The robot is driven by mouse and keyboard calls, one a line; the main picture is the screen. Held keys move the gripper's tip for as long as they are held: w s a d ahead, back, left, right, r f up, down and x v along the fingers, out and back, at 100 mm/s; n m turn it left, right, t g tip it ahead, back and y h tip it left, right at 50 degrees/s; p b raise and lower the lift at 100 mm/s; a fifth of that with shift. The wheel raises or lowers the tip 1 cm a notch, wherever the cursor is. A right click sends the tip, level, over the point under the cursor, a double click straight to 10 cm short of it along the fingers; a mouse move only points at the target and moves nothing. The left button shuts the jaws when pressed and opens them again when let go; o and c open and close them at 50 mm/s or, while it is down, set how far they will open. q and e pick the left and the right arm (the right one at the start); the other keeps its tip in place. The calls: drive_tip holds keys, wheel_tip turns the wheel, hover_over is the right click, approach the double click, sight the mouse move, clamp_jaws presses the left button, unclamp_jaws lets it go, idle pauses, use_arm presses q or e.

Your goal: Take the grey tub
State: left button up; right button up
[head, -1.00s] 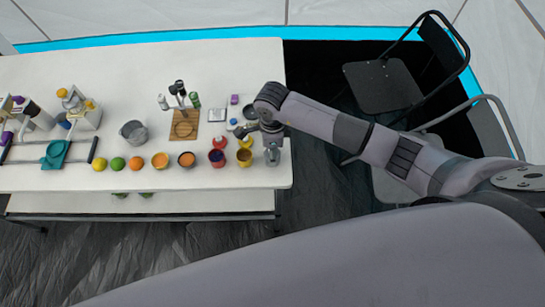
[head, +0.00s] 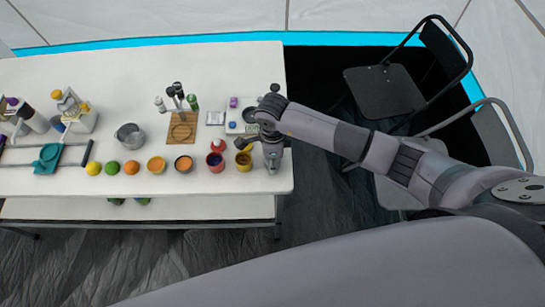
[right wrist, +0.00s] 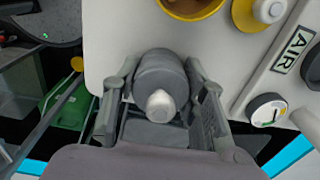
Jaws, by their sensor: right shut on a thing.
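The grey tub (right wrist: 163,75) is a round, dark grey container with a white knob-like part on the side towards the camera. It sits between the two fingers of my right gripper (right wrist: 160,90) in the right wrist view, and the gripper is shut on it. In the head view my right gripper (head: 270,135) is over the right end of the white table, with the grey tub (head: 272,162) under it. I cannot tell whether the tub touches the table. My left gripper is not in view.
A yellow cup (head: 243,160) stands close to the left of the tub, with a red cup (head: 215,160) beyond it. Several bowls and fruits line the table (head: 60,205) front. A metal pot (head: 130,136) stands further left.

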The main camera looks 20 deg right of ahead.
drive_tip(key=shift+r+p, duration=3.15)
drive_tip(key=shift+r, duration=1.4)
drive_tip(key=shift+c, duration=0.2)
drive_tip(key=shift+d, duration=0.1)
